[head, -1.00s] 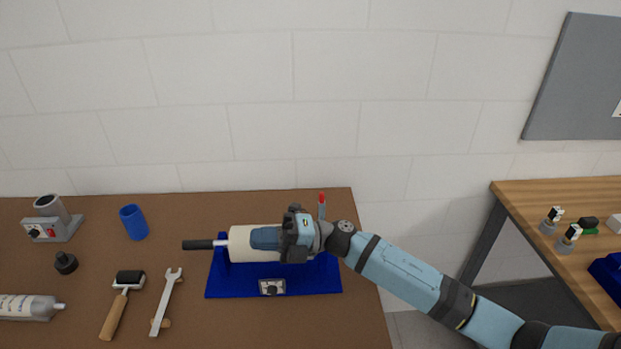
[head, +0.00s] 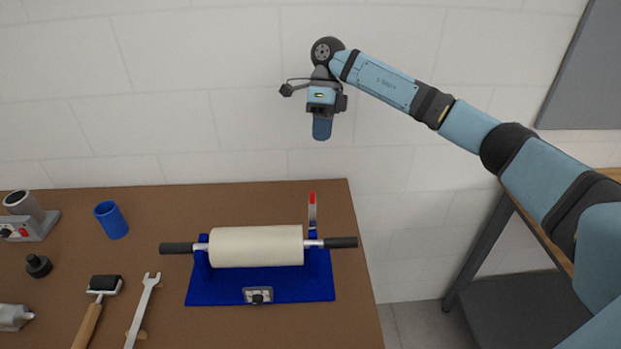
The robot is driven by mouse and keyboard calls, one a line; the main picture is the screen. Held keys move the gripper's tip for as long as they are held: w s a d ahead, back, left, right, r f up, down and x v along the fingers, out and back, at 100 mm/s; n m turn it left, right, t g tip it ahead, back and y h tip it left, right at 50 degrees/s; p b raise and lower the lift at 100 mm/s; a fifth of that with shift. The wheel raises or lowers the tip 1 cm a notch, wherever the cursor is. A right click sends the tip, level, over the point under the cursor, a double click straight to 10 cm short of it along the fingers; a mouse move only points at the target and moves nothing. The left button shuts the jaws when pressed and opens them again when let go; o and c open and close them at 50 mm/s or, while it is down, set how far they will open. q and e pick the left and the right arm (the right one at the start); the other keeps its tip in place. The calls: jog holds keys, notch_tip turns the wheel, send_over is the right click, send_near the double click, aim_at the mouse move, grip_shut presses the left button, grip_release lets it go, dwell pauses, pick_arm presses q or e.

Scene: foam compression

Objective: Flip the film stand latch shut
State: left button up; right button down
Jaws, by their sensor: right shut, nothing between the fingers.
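The blue film stand (head: 215,288) sits at the right part of the brown table. A cream roll (head: 256,246) with black handles lies across its uprights. The latch (head: 312,211), a grey lever with a red tip, stands upright at the stand's right upright, behind the roll's shaft. My right gripper (head: 321,132) is shut and empty, pointing down, well above the latch and apart from it. My left gripper is not in view.
The space above the stand is clear. A second table stands at right.

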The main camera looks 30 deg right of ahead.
jog(key=shift+r, duration=0.15)
jog(key=p, duration=0.4)
send_over(313, 213)
jog(key=w+d, duration=0.2)
jog(key=w, duration=0.1)
jog(key=shift+f, duration=4.2)
jog(key=shift+w+d, duration=0.1)
